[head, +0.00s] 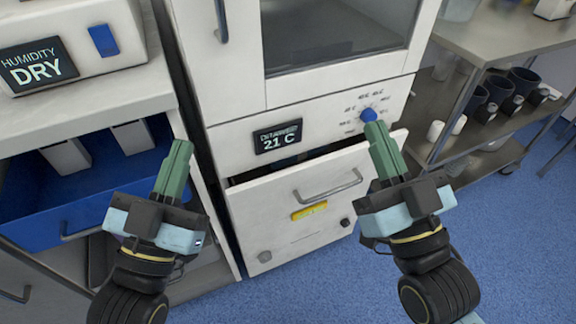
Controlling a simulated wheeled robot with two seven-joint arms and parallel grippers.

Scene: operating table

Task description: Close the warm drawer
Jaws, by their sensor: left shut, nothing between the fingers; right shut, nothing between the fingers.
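The warm drawer (285,222) is a white front with a metal bar handle (328,188) and a yellow label, low on the white cabinet. It stands partly open, with a dark gap along its top edge. Above it are a display (278,137) reading 21 C and a blue knob (368,115). My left gripper (181,146) is shut and empty, left of the drawer, in front of the blue drawer. My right gripper (376,127) is shut and empty; in the picture its fingertips overlap the area just below the knob, right of the handle. Contact there cannot be told.
At left, a counter holds a device (70,50) reading HUMIDITY DRY, above an open blue drawer (75,205). At right, a metal shelf unit (500,38) holds dark cups (497,87) and small white items. Blue floor (500,240) is clear at lower right.

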